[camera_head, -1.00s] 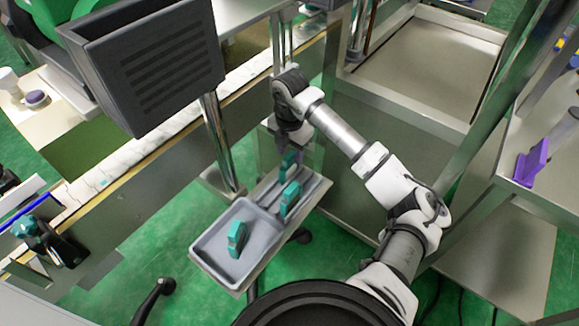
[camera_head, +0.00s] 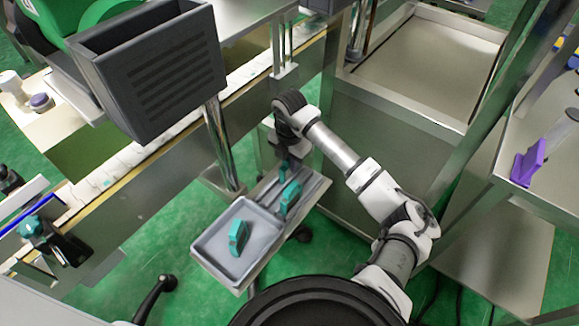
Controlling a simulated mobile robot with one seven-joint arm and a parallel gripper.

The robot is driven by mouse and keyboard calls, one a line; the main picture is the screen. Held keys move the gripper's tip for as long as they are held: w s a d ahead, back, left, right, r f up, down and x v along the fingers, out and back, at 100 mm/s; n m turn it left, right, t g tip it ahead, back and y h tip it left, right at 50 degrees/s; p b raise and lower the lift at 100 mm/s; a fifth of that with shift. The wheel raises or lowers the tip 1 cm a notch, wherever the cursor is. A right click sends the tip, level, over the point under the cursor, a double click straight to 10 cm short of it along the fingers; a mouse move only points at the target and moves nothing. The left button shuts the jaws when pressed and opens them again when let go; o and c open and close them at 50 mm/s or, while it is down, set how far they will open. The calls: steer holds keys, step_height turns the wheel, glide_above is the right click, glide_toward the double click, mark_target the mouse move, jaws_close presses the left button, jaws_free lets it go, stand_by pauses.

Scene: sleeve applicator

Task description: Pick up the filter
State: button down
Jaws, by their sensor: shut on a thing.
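Several teal, block-like pieces, which I take to be filters, are on a grey tray (camera_head: 205,246) at the middle of the view. One teal piece (camera_head: 284,168) stands at the far end of the tray's narrow part, right under my gripper (camera_head: 287,158). My gripper points down and is shut on this piece, hiding its upper part. I cannot tell whether the piece still touches the tray. A second teal piece (camera_head: 290,197) is close by in the narrow part. A third (camera_head: 238,238) lies in the wide compartment.
A dark slatted box (camera_head: 160,75) on a metal post (camera_head: 218,140) stands left of my arm. A conveyor (camera_head: 125,165) runs behind the tray. A metal cabinet (camera_head: 390,145) is close to my arm on the right. A purple piece (camera_head: 530,163) is on the right-hand shelf.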

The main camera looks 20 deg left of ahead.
step_height(320, 180, up, 20)
steer(key=b, duration=0.2)
stand_by(0.6)
